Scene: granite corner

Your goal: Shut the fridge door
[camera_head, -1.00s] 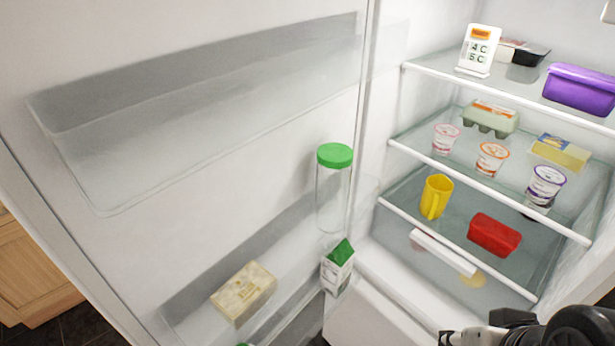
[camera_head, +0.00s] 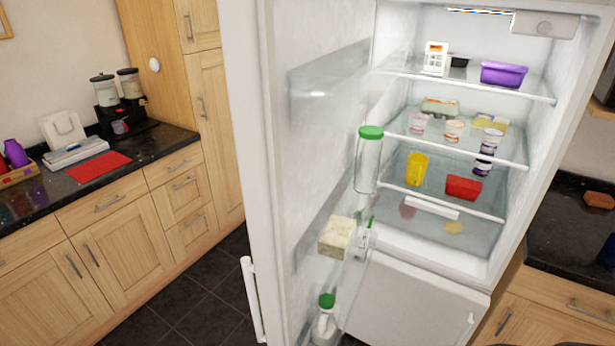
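The fridge door (camera_head: 308,140) stands wide open at the centre, its inner side with clear shelves facing right. Its long white handle (camera_head: 253,300) shows on the outer edge at the lower left of the door. The door shelves hold a green-lidded jar (camera_head: 368,165), a pale block-shaped pack (camera_head: 338,237) and a green-capped bottle (camera_head: 325,322). The fridge interior (camera_head: 460,230) is open to view, with food on several glass shelves. My gripper is not in view.
A closed freezer front (camera_head: 415,305) sits below the fridge compartment. Wooden cabinets with a dark counter (camera_head: 100,165) run along the left. Another dark counter (camera_head: 560,250) is at the right. Dark tiled floor (camera_head: 190,300) lies clear left of the door.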

